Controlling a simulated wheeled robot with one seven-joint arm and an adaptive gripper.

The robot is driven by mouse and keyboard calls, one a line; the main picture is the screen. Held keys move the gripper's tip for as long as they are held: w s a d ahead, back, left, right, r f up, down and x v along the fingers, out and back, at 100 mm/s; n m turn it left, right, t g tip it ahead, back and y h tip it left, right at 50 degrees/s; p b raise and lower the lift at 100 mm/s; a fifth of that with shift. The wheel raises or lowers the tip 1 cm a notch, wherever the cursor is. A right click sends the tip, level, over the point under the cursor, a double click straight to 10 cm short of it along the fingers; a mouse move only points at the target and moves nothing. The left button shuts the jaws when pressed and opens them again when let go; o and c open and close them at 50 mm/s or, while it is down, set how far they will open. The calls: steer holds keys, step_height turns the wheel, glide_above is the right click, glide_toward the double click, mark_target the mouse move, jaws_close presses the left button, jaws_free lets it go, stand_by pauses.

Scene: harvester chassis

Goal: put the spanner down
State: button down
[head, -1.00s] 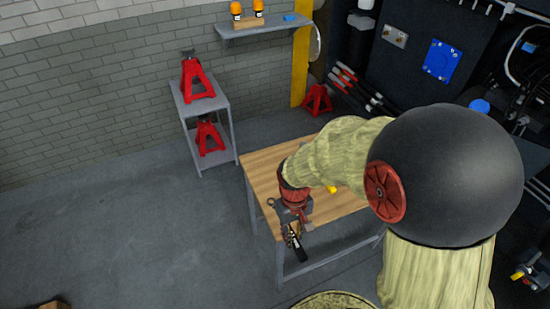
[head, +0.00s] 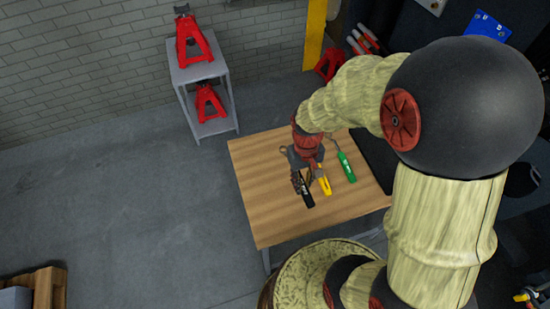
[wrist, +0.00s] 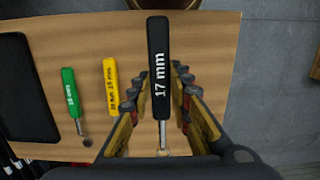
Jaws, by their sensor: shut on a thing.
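My gripper (head: 302,178) is shut on a black spanner (head: 307,195) marked 17 mm. In the wrist view the black spanner (wrist: 159,62) runs lengthwise between the two fingers, its handle pointing away from the palm. It is over the wooden table top (head: 265,205); whether it touches the wood I cannot tell. A yellow spanner (head: 325,186) lies on the table just right of it in the head view, and a green spanner (head: 346,168) lies further right. In the wrist view the yellow spanner (wrist: 111,85) and green spanner (wrist: 70,95) are to the left.
A dark flat object (wrist: 25,90) lies left of the green spanner in the wrist view. The table's left and front parts are bare. A grey shelf stand (head: 200,70) with red jack stands (head: 193,40) is behind. A wooden pallet (head: 48,285) is at lower left.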

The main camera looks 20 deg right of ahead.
steer(key=w+a+f+b, duration=0.1)
steer(key=w+f, duration=0.2)
steer(key=w+a+f+b, duration=0.1)
steer(key=w+f, duration=0.1)
steer(key=w, duration=0.2)
steer(key=w+a+f, duration=0.2)
steer(key=w+f, duration=0.1)
steer(key=w, duration=0.1)
steer(key=shift+w+f+b, duration=0.1)
steer(key=shift+f+b, duration=0.25)
steer(key=shift+b, duration=0.05)
steer(key=shift+w+f+b, duration=0.15)
steer(key=shift+f+b, duration=0.2)
steer(key=shift+f, duration=0.6)
steer(key=shift+w+f+b, duration=0.1)
steer(key=shift+f+b, duration=0.25)
steer(key=shift+f, duration=0.6)
steer(key=shift+r, duration=0.1)
steer(key=c, duration=1.6)
jaws_free()
steer(key=shift+c, duration=0.2)
